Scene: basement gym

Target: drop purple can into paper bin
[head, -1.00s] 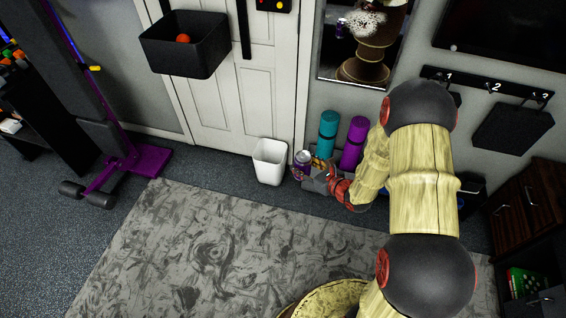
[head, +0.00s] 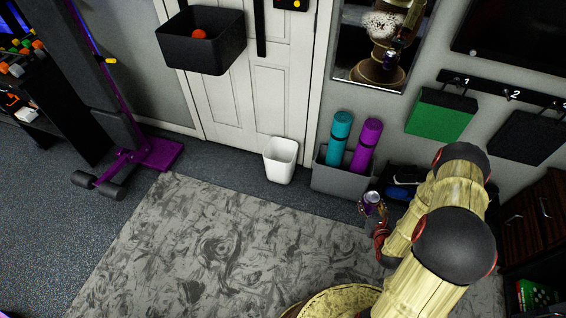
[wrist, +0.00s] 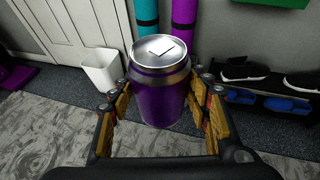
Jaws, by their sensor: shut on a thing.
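The purple can (wrist: 160,95) with a silver top is upright between the two fingers of my gripper (wrist: 161,112) in the wrist view. The fingers are shut on its sides. In the head view the can (head: 371,201) is small, at the end of my arm, right of the grey box. The white paper bin (head: 281,160) stands on the floor against the door, well to the left of my gripper (head: 376,212). The bin also shows in the wrist view (wrist: 102,74), left of the can. Its inside is barely seen.
A grey box (head: 338,180) with a teal roll (head: 338,140) and a purple roll (head: 366,146) stands between bin and gripper. A shoe rack (wrist: 268,95) is at the right. A black wall basket (head: 203,45) hangs above the bin's left. The patterned rug (head: 215,245) is clear.

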